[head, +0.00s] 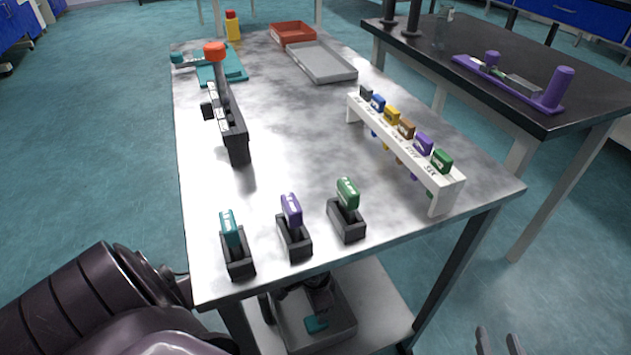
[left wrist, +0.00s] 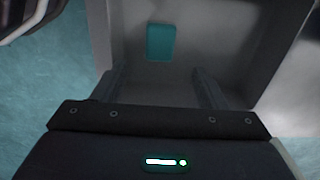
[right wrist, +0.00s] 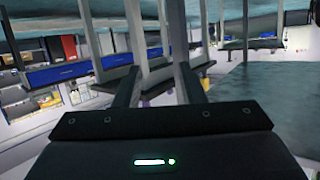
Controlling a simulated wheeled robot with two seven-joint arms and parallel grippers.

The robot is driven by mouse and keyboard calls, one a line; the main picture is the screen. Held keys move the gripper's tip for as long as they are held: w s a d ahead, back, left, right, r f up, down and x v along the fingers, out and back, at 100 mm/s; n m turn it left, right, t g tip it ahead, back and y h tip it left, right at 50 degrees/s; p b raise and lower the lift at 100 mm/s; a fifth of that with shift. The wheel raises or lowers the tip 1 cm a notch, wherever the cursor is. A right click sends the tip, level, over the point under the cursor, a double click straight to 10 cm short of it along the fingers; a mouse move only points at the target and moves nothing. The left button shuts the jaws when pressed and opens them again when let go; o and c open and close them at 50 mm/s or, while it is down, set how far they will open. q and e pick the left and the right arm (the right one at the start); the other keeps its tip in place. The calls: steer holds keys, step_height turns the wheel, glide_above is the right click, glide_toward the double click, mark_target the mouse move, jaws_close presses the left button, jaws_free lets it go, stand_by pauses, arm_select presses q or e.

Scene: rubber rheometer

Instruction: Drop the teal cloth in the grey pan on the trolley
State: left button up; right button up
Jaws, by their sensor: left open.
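The teal cloth (head: 316,324) lies in the grey pan (head: 336,337) on the lower shelf of the trolley. In the left wrist view the cloth (left wrist: 161,42) is a small flat teal rectangle on the floor of the pan (left wrist: 225,45), apart from my fingers. My left gripper (left wrist: 161,85) is open and empty, pointing down over the pan. In the head view it is dark and partly hidden under the table edge. My right gripper (head: 500,342) is open and empty at the bottom right; its spread fingers also show in the right wrist view (right wrist: 157,82).
The metal top (head: 290,130) holds several small blocks in black holders, a white rack (head: 405,160) of coloured pieces, a black stand (head: 228,125), a red tray (head: 292,33) and a grey tray (head: 320,62). A dark table (head: 590,85) stands at right. The top's edge overhangs the shelf.

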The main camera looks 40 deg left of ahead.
steer(key=s+f+g+h, duration=0.1)
steer(key=s+f+g, duration=0.2)
steer(key=f, duration=0.3)
steer(key=shift+s+d+p, duration=0.3)
steer(key=shift+d, duration=0.1)
